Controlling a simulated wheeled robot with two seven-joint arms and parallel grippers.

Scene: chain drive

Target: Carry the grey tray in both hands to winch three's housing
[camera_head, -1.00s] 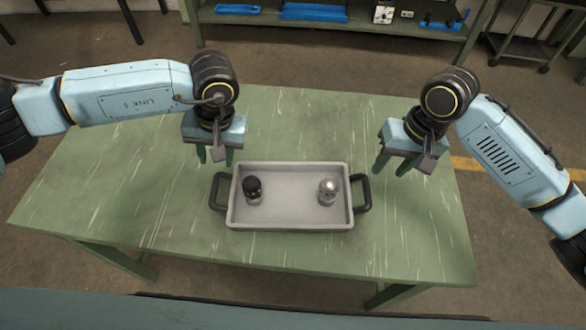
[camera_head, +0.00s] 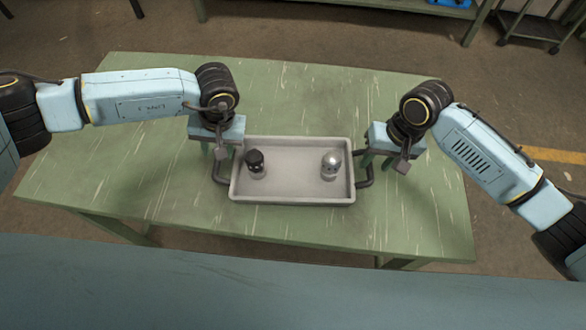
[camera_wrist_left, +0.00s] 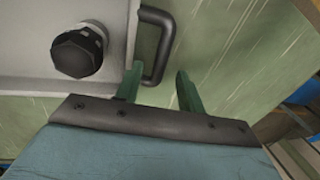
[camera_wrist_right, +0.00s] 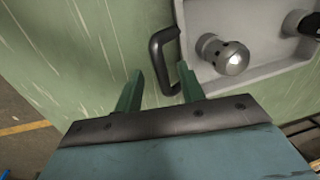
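The grey tray (camera_head: 293,200) rests on the green table, a black handle at each end. It holds a black-topped piece (camera_head: 255,163) on the left and a silver domed piece (camera_head: 331,165) on the right. My left gripper (camera_head: 218,151) is open at the left handle (camera_head: 217,174); in the left wrist view the handle (camera_wrist_left: 167,48) lies at its spread fingertips (camera_wrist_left: 158,72). My right gripper (camera_head: 377,162) is open at the right handle (camera_head: 369,174); in the right wrist view this handle (camera_wrist_right: 154,58) lies at its parted fingertips (camera_wrist_right: 159,72). Neither grips; contact is unclear.
The green table (camera_head: 420,220) is bare around the tray. Behind it stand a green shelf bench (camera_head: 400,8) with a blue item and a dark wheeled cart (camera_head: 530,28). A yellow line (camera_head: 555,155) crosses the floor at right.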

